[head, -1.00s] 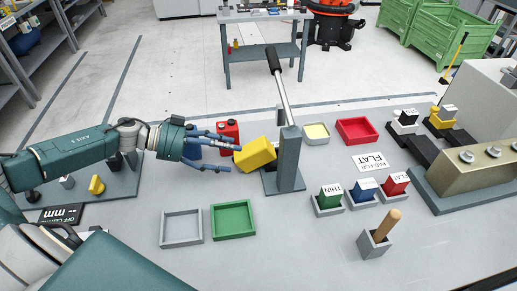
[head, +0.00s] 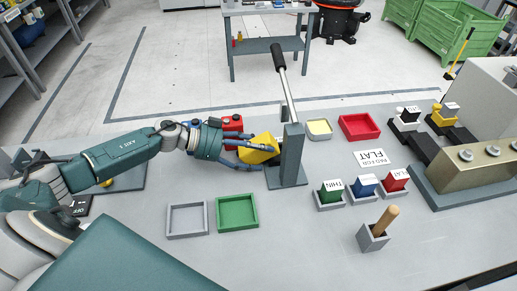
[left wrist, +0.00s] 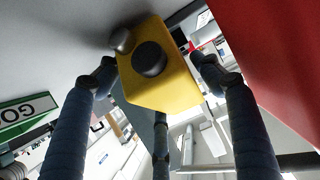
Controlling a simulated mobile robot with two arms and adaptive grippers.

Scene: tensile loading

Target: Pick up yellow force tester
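The yellow force tester (head: 258,152) is a yellow box beside the grey upright post of a lever stand (head: 291,160). In the left wrist view the tester (left wrist: 170,85) shows a large dark knob and a smaller grey one. My left gripper (head: 250,150) reaches in from the left, with its blue fingers around the tester and partly covering it. In the left wrist view its fingers (left wrist: 155,70) lie on both sides of the tester, with a third below. They look open, with a small gap on the right. My right gripper is not in view.
A red box (head: 232,123) stands just behind my left gripper. A grey tray (head: 187,234) and a green tray (head: 222,228) lie in front. A red tray (head: 374,136), a small yellow-lined tray (head: 330,133) and labelled blocks (head: 363,186) are to the right.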

